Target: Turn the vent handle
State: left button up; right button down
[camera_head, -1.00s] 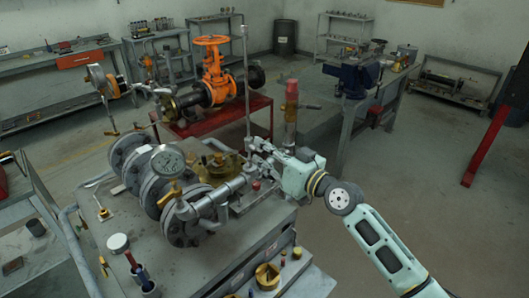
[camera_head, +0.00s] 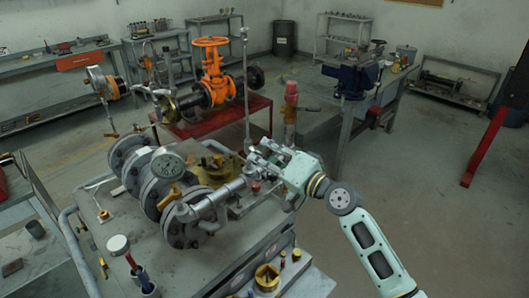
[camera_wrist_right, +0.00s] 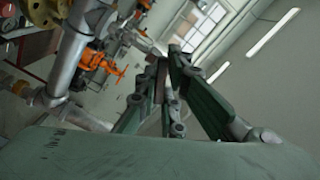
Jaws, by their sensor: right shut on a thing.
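My right gripper (camera_head: 258,156) reaches in from the right, just above the end of the grey pipe assembly (camera_head: 215,197) on the flanged valve body. In the right wrist view, its green fingers (camera_wrist_right: 165,66) come together on a narrow, dark bar (camera_wrist_right: 163,80), which appears to be the vent handle. The fingers hide most of the handle in the head view. A small red knob (camera_head: 256,186) sits just below the gripper. My left gripper is out of view.
An orange handwheel valve (camera_head: 212,75) stands on a red table (camera_head: 262,108) behind. Open floor lies to the right.

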jog(key=m+p, duration=0.2)
jog(key=m, duration=0.3)
jog(key=shift+f+m, duration=0.1)
jog(key=shift+m, duration=0.3)
dwell(0.4)
jog(key=c, duration=1.9)
grip_release()
jog(key=shift+o, duration=0.2)
jog(key=shift+s+d, duration=0.1)
jog(key=shift+d, duration=0.05)
jog(key=v, duration=1.1)
jog(key=shift+s+d, duration=0.2)
jog(key=shift+s, duration=0.05)
jog(key=shift+f, duration=0.1)
